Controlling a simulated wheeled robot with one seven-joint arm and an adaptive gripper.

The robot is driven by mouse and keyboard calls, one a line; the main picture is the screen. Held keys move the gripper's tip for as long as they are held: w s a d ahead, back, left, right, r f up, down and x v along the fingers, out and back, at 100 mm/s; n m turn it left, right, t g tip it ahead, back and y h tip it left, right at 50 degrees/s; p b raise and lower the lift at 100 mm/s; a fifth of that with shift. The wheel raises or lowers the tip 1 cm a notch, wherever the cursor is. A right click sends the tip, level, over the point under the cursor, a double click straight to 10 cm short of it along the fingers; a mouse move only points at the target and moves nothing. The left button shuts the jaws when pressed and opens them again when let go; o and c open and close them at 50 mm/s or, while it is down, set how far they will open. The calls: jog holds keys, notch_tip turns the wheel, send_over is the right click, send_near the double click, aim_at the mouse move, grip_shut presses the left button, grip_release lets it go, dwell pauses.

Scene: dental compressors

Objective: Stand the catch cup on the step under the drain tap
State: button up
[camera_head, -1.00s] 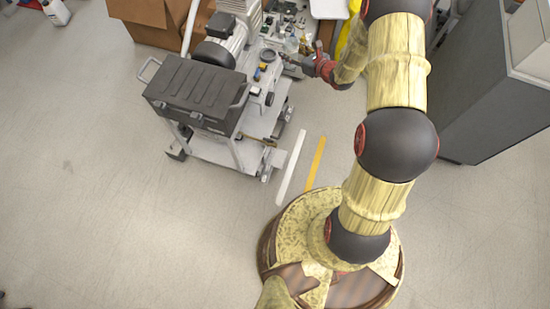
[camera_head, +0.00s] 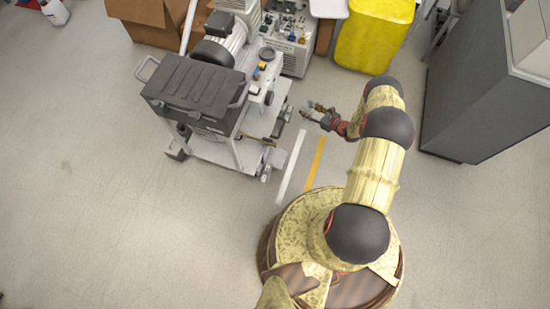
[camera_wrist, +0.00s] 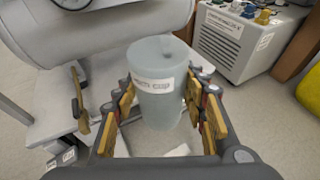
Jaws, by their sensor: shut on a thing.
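The catch cup (camera_wrist: 158,85) is a translucent grey-blue cup with a white label. In the wrist view it stands upright between the fingers of my gripper (camera_wrist: 160,108), which is shut on it. In the head view my gripper (camera_head: 312,112) is just right of the compressor cart, apart from it; the cup is too small there to make out clearly. A brass-coloured lever (camera_wrist: 78,95), perhaps the drain tap, hangs below the grey tank (camera_wrist: 100,30), left of the cup. A pale flat plate (camera_wrist: 50,125), which looks like the step, lies under the tank.
The compressor cart (camera_head: 195,95) carries a black box. A second unit (camera_head: 287,45) with coloured knobs stands behind. A yellow bin (camera_head: 372,35) and a grey cabinet (camera_head: 490,90) are at the back and right. White and yellow floor strips (camera_head: 312,170) lie beside the cart; the left floor is clear.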

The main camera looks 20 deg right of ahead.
jog(key=s+a+f, duration=0.5)
jog(key=s+f, duration=0.5)
jog(key=f, duration=0.3)
jog(key=s+a+f, duration=0.5)
jog(key=s+f, duration=0.6)
jog(key=f, duration=0.1)
jog(key=shift+n+y, duration=0.4)
jog(key=b+x, duration=0.2)
jog(key=x, duration=0.4)
jog(key=r+b+x, duration=0.1)
jog(key=b+x, duration=0.1)
jog(key=x, duration=0.4)
jog(key=b+x, duration=0.1)
jog(key=x, duration=0.5)
jog(key=shift+w+a+r+b, duration=0.25)
jog(key=shift+w+r+b, duration=0.05)
jog(key=shift+w+b, duration=0.1)
jog(key=shift+r, duration=0.15)
jog(key=o, duration=1.1)
jog(key=shift+s, duration=0.1)
jog(key=shift+o, duration=0.2)
